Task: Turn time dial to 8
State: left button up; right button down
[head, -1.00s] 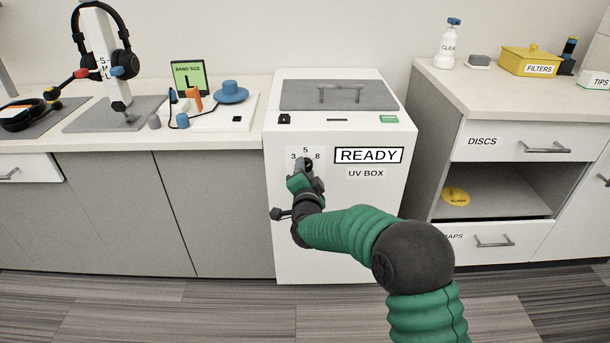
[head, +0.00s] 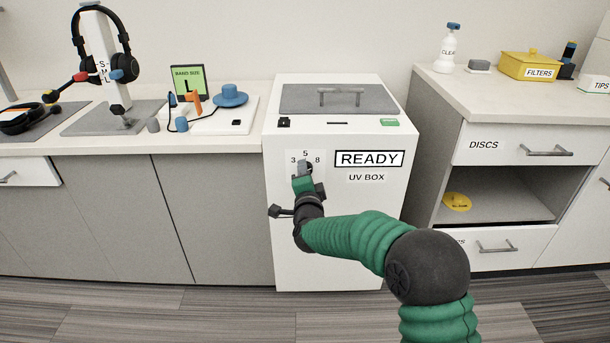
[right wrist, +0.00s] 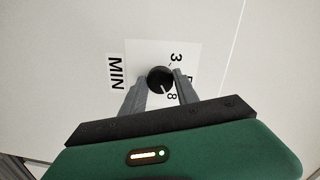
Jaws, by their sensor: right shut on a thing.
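The time dial (right wrist: 160,79) is a small black knob on the front of the white UV box (head: 335,235). In the right wrist view, its white mark points towards the 8 (right wrist: 172,97). The 3 shows above it, and the right finger mostly covers the 5. My right gripper (head: 303,167) is shut on the dial, with one grey finger on each side. In the head view, the gripper hides most of the dial, below the printed 3, 5 and 8. My left gripper is not in view.
The box has a READY display (head: 369,159) and a handled lid (head: 340,98). A counter (head: 215,142) with a headphone stand (head: 110,60) is on the left. Drawers with an open shelf (head: 500,200) are on the right. The floor in front is clear.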

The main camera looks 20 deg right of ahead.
jog(key=c, duration=1.1)
grip_release()
jog(key=shift+a+f, duration=0.1)
jog(key=shift+f, duration=0.3)
jog(key=shift+o, duration=0.9)
jog(key=shift+r, duration=0.2)
jog(key=p+v, duration=0.5)
jog(key=v, duration=1.1)
jog(key=shift+s, duration=0.4)
jog(key=shift+f, duration=0.1)
